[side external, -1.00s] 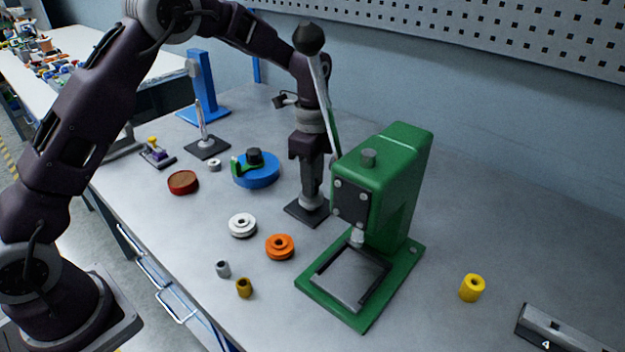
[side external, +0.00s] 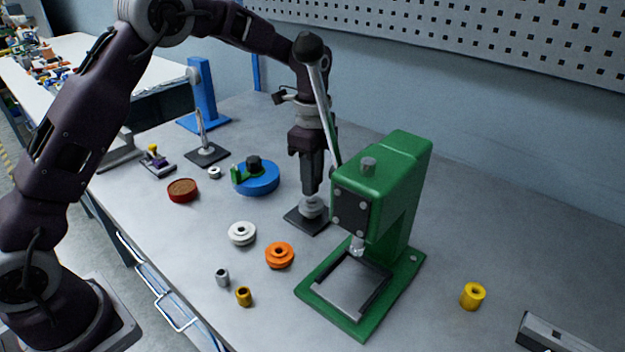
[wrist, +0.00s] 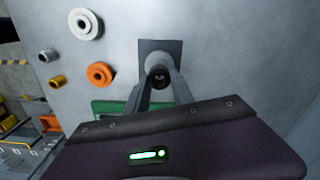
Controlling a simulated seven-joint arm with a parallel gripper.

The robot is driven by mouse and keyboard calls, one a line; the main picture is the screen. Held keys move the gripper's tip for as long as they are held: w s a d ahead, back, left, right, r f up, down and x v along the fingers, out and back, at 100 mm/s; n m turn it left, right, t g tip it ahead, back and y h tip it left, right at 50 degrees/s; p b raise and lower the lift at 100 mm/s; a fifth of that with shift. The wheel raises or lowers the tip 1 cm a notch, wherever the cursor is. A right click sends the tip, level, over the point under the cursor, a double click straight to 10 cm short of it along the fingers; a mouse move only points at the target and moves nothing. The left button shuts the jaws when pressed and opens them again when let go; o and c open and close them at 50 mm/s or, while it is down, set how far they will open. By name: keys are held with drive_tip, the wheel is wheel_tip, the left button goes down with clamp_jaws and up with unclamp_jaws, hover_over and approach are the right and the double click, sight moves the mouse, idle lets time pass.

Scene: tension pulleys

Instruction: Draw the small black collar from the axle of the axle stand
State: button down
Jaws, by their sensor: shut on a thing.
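The axle stand is a dark square plate (side external: 298,220) with a light grey pulley (side external: 313,208) on it, behind the green press. My gripper (side external: 312,192) points straight down over the stand, just above the pulley. In the wrist view my gripper (wrist: 158,84) is shut on the small black collar (wrist: 158,77), a dark ring between the fingertips. The stand's plate (wrist: 160,47) shows behind it. The fingers hide the collar in the side view. The axle is hidden, so I cannot tell whether the collar is clear of it.
The green press (side external: 385,175) with its long lever stands close on the right of my gripper. A white pulley (side external: 242,233), an orange pulley (side external: 279,255), a blue turntable (side external: 257,180) and small bushings lie to the left. A yellow cylinder (side external: 472,296) stands far right.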

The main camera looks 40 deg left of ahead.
drive_tip(key=shift+r, duration=0.45)
drive_tip(key=shift+r, duration=0.7)
drive_tip(key=shift+r, duration=2)
